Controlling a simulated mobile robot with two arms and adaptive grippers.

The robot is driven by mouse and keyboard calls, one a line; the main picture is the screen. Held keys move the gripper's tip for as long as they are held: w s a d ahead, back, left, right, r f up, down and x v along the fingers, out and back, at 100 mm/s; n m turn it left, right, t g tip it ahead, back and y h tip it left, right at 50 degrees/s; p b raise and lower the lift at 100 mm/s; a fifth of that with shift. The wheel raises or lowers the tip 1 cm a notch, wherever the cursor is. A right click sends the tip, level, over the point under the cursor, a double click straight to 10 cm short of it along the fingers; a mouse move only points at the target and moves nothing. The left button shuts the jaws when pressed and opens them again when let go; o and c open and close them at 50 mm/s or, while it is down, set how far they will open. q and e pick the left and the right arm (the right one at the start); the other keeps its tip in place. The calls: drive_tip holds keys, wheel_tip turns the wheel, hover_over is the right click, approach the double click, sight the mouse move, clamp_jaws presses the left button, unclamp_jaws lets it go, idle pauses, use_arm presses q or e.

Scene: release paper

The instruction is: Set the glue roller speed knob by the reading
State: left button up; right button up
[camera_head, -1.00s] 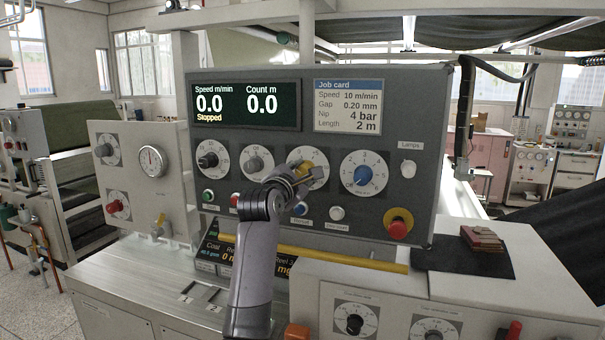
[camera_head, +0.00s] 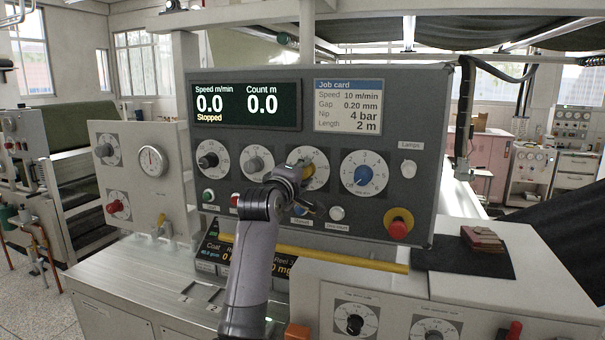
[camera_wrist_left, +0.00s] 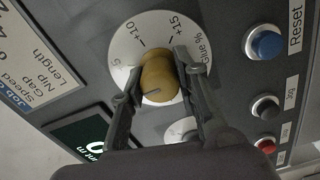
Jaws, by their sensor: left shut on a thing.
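The yellow knob (camera_head: 309,172) sits on a white dial (camera_head: 316,157) in the dark grey control panel. In the left wrist view the knob (camera_wrist_left: 158,78) is between the fingers of my left gripper (camera_wrist_left: 160,85), which is shut on it. The dial there is marked "Glue %", with 5, 10 and 15 legible. A dark line crosses the knob's face. In the head view my left gripper (camera_head: 298,188) partly covers the knob and dial. An amber "Coat" display (camera_head: 210,252) below is partly hidden by my arm and a yellow bar. My right gripper is not in view.
The panel screen (camera_head: 246,104) reads speed 0.0, count 0.0, Stopped. A job card (camera_head: 347,106) is beside it. A blue knob (camera_head: 363,176) is to the right. A blue Reset button (camera_wrist_left: 266,43) and a red emergency stop (camera_head: 399,228) are nearby.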

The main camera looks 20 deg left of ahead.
use_arm(q)
drive_tip(key=m, duration=0.4)
drive_tip(key=shift+f+m, duration=0.15)
drive_tip(key=shift+m, duration=0.15)
drive_tip(key=m, duration=0.3)
drive_tip(key=shift+m, duration=0.4)
drive_tip(key=m, duration=0.3)
drive_tip(key=shift+m, duration=2.2)
drive_tip(key=shift+f, duration=0.1)
drive_tip(key=o, duration=1.2)
drive_tip(key=shift+r, duration=0.2)
drive_tip(key=shift+c, duration=0.2)
drive_tip(key=shift+s, duration=0.1)
